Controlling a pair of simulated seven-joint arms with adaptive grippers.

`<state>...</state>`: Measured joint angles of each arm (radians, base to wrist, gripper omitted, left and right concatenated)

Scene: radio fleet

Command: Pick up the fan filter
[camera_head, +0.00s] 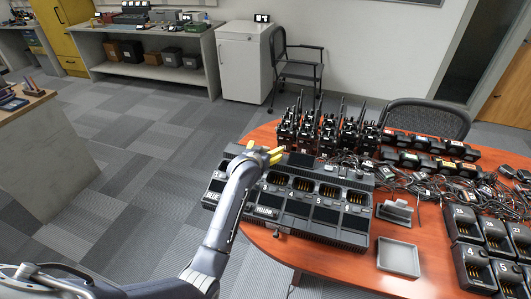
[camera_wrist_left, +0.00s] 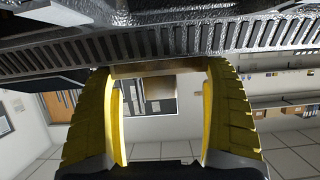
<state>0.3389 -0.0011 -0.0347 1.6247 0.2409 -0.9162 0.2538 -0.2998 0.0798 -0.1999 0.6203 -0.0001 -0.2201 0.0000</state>
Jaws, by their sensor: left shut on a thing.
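My left gripper (camera_head: 264,153) has yellow fingers and is at the back-left edge of the black multi-bay charger (camera_head: 300,229) on the table. In the left wrist view the two fingers (camera_wrist_left: 160,98) stand apart beside the charger's slotted side (camera_wrist_left: 225,45). A thin tan-brown piece, likely the fan filter (camera_wrist_left: 157,69), spans the gap between the fingertips against that side. The gripper is shut on it. In the head view the filter is hidden behind the fingers and cannot be made out. My right gripper is in neither view.
The orange-brown table (camera_head: 345,271) holds several radios (camera_head: 325,128) behind the charger, tangled cables and more chargers at the right. A grey tray (camera_head: 398,257) lies at the front. A mesh chair (camera_head: 428,117) stands behind. Carpet floor is free to the left.

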